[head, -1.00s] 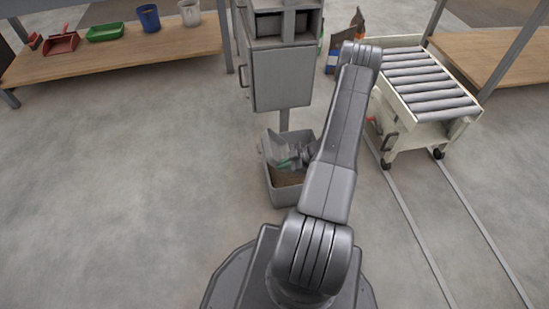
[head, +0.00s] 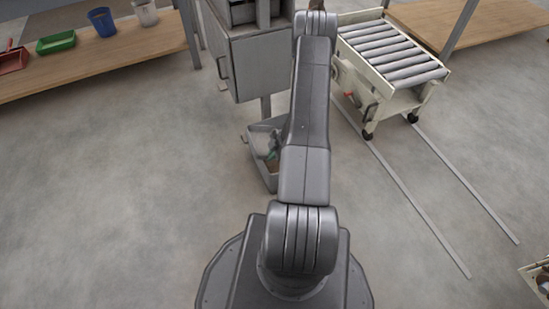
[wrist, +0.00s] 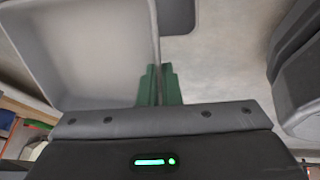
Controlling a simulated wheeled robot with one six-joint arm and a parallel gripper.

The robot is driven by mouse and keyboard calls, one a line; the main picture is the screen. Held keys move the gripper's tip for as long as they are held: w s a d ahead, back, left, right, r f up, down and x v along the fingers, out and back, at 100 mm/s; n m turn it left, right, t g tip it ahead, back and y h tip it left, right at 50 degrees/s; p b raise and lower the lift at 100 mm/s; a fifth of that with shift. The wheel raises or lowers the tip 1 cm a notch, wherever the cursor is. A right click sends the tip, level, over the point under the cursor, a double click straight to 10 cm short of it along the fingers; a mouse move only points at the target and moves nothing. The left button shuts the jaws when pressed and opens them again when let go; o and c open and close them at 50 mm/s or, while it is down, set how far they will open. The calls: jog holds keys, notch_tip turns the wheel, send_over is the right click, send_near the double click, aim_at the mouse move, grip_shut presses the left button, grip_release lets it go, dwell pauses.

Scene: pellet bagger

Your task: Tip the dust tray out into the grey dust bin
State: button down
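The light grey dust tray (wrist: 85,50) fills the upper left of the wrist view. Its visible inside looks bare, and one thin wall runs between my gripper's green fingertips (wrist: 160,85). My gripper looks shut on that wall. In the head view the tray (head: 262,143) shows only as a pale shape, tilted, over or inside the grey dust bin (head: 264,180). My forearm hides much of the bin and gripper there. The bin stands on the floor below the cabinet. I cannot see its contents now.
A grey cabinet (head: 262,68) stands just behind the bin. A roller cart (head: 395,65) with floor rails is to the right. A wooden bench (head: 120,62) at the left holds a green tray (head: 56,42), a blue cup (head: 102,22) and others. The left floor is clear.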

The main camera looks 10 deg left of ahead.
jog(key=shift+s+a+f+h+b, duration=0.3)
jog(key=shift+f+b, duration=0.2)
jog(key=shift+b, duration=0.65)
jog(key=shift+s+a+f+t+h+b, duration=0.25)
jog(key=shift+a+b, duration=0.35)
jog(key=shift+b, duration=0.7)
jog(key=shift+s+a+f+t+h+b, duration=0.15)
jog(key=shift+s+a+h+b, duration=0.45)
jog(key=shift+b, duration=0.7)
jog(key=shift+s+a+f+t+h+b, duration=0.1)
jog(key=shift+s+a+t+h+b, duration=0.2)
jog(key=shift+a+b, duration=0.7)
